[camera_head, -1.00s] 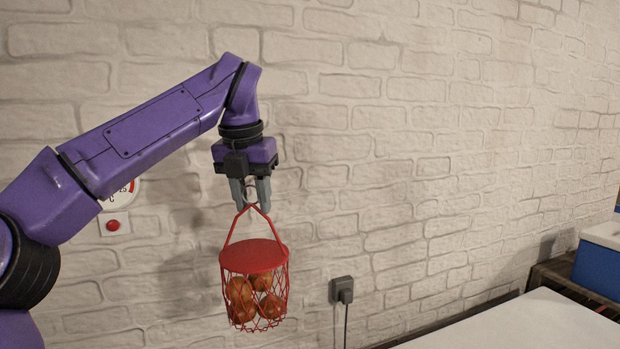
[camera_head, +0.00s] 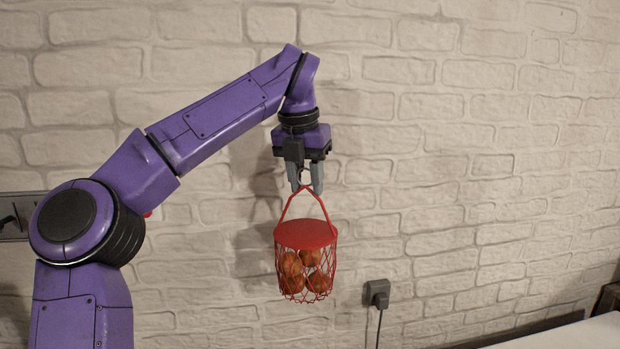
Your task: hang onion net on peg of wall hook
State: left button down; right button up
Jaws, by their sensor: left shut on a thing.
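The onion net (camera_head: 306,236) is a red mesh basket with a red round lid, holding several brown onions. My left gripper (camera_head: 306,183) is shut on the top of its red handle, and the net hangs upright in the air in front of the brick wall. At the left edge a dark grey rail (camera_head: 22,214) with a black peg (camera_head: 8,219) is on the wall, partly hidden by my left arm; it looks like the wall hook. The net is well to the right of it. My right gripper is not in view.
A dark wall socket (camera_head: 377,293) with a plug and cable is on the white brick wall (camera_head: 450,150), right of and below the net. A white table top (camera_head: 570,335) shows at the bottom right.

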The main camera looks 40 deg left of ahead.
aim_at(302, 166)
pick_arm(q)
jog(key=w+a+p, duration=0.1)
jog(key=a, duration=0.1)
jog(key=w+a+p, duration=0.2)
jog(key=shift+w+a, duration=0.1)
jog(key=shift+w, duration=0.1)
jog(key=shift+w+a+f, duration=0.2)
jog(key=shift+w+f, duration=0.1)
jog(key=shift+f, duration=0.1)
jog(key=shift+w+a+f, duration=0.25)
jog(key=shift+a+f, duration=0.05)
jog(key=shift+f, duration=0.15)
dwell(0.4)
jog(key=c, duration=1)
grip_release()
jog(key=o, duration=0.3)
jog(key=shift+a, duration=0.15)
